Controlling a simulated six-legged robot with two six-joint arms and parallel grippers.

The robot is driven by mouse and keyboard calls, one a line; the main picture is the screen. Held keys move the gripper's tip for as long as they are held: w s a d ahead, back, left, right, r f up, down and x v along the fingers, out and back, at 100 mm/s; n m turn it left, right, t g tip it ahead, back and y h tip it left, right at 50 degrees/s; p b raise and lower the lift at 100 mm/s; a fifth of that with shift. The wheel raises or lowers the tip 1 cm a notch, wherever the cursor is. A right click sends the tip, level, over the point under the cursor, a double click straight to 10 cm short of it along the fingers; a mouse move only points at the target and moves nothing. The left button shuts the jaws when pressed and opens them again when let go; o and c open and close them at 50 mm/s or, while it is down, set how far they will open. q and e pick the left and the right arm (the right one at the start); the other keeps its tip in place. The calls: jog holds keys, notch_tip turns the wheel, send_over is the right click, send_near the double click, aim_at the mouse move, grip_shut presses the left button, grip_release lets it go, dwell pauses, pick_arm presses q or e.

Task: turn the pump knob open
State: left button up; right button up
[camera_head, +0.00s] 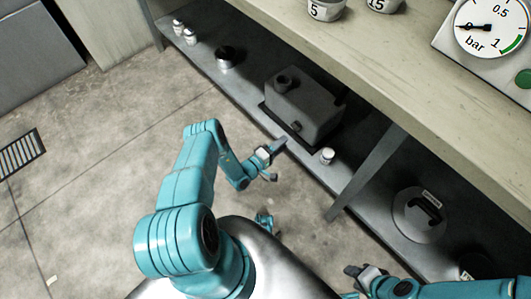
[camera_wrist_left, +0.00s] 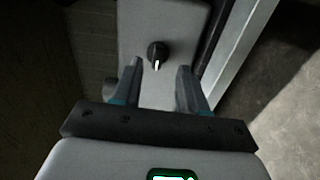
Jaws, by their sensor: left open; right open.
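The pump (camera_head: 312,108) is a dark grey box on the lower shelf under the bench. Its small dark knob (camera_head: 296,126) sits on the side facing me. In the left wrist view the black knob (camera_wrist_left: 157,52), with a white pointer mark, shows on the pump's grey face (camera_wrist_left: 135,20), ahead of the fingers. My left gripper (camera_head: 275,160) is open and empty in front of the pump, with the knob lined up roughly between its fingertips (camera_wrist_left: 160,68) but beyond them. My right gripper (camera_head: 350,283) is open and empty at the lower right, away from the pump.
A small white-capped jar (camera_head: 327,156) stands on the shelf close to the pump. A bench leg (camera_head: 368,170) and a round lidded pot (camera_head: 420,215) are further right. The bench top (camera_head: 400,70) overhangs the pump. A pressure gauge (camera_head: 490,28) reads about 0 bar.

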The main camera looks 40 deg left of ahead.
pick_arm(q)
jog(key=s+p, duration=0.1)
jog(key=s, duration=0.8)
jog(key=shift+s+a+p, duration=0.2)
jog(key=shift+a+p, duration=0.1)
jog(key=shift+a, duration=0.05)
